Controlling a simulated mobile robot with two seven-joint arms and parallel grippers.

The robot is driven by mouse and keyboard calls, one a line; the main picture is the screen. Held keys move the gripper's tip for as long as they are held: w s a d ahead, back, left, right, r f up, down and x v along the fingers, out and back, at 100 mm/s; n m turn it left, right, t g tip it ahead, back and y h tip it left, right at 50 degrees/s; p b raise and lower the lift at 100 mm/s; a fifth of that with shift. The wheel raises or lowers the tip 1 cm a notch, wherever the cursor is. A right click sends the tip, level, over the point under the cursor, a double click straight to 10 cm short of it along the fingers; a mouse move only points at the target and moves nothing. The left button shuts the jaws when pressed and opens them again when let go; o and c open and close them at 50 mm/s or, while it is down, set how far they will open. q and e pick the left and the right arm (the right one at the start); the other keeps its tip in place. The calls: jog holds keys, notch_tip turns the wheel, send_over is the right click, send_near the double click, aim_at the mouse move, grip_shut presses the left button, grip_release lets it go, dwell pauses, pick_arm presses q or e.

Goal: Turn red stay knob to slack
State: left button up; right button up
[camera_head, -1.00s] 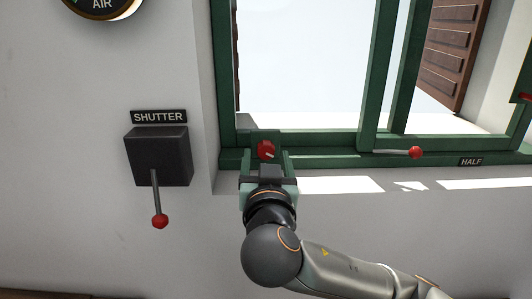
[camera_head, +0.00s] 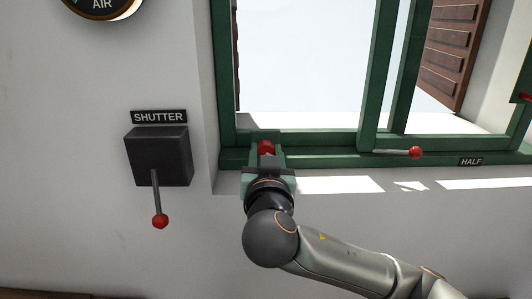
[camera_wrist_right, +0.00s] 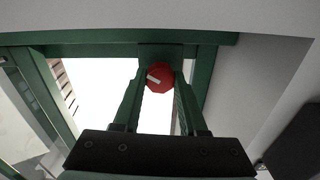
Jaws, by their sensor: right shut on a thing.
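The red stay knob (camera_head: 265,147) sits on the green window frame at its lower left corner. In the right wrist view the knob (camera_wrist_right: 159,77) is a red faceted disc with a white mark that points to the left and slightly up. My right gripper (camera_head: 266,152) reaches up from below, with one finger on each side of the knob, and is shut on it. In the right wrist view its two green fingers (camera_wrist_right: 159,88) flank the knob. The gripper hides part of the knob in the head view. My left gripper is not in view.
A black shutter box (camera_head: 157,156) with a red-tipped lever is on the wall to the left. A red-ended stay rod (camera_head: 398,152) lies along the window sill, left of a HALF label (camera_head: 471,161). A round AIR gauge (camera_head: 102,8) is at the top left.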

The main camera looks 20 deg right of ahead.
grip_shut()
jog(key=shift+f+n, duration=0.1)
jog(key=shift+n, duration=0.8)
jog(key=n, duration=0.9)
jog(key=shift+n, duration=0.4)
jog(key=n, duration=1.2)
jog(key=shift+n, duration=0.3)
